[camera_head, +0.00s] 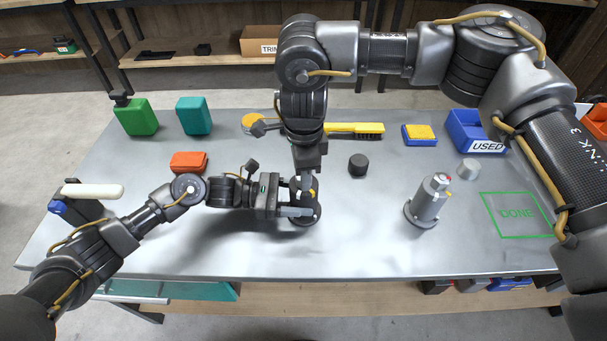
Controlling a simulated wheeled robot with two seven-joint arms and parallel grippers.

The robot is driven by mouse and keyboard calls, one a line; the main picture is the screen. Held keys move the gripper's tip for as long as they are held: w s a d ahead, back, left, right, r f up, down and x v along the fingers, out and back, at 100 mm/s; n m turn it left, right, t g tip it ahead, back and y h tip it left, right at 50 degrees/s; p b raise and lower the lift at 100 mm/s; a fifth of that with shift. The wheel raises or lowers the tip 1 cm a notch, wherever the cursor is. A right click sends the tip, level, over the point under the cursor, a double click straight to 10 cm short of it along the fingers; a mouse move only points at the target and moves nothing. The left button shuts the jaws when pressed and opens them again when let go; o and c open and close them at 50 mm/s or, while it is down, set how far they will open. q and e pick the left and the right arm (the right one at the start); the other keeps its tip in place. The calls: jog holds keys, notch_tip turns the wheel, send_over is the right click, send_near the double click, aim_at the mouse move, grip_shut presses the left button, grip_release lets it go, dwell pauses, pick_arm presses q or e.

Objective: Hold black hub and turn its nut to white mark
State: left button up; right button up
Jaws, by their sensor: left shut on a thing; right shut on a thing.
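The black hub (308,217) stands upright on its round base near the middle of the grey table. My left gripper (298,211) comes in from the left and is shut on the side of the black hub. My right gripper (306,187) points down from above and is shut on the hub's nut at the top. The nut is mostly hidden by the fingers, and a small yellow patch shows beside them. I cannot make out the white mark.
A grey hub (427,201) stands upright to the right, with a red spot near its top. A black cylinder (358,164), a light grey cylinder (468,169) and a yellow brush (355,128) lie behind. A blue USED bin (474,130) and green DONE square (518,214) are at right.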

jog(key=shift+m, duration=1.1)
jog(key=o, duration=0.9)
jog(key=shift+c, duration=0.2)
jog(key=shift+n, duration=1.1)
jog(key=shift+n, duration=1.2)
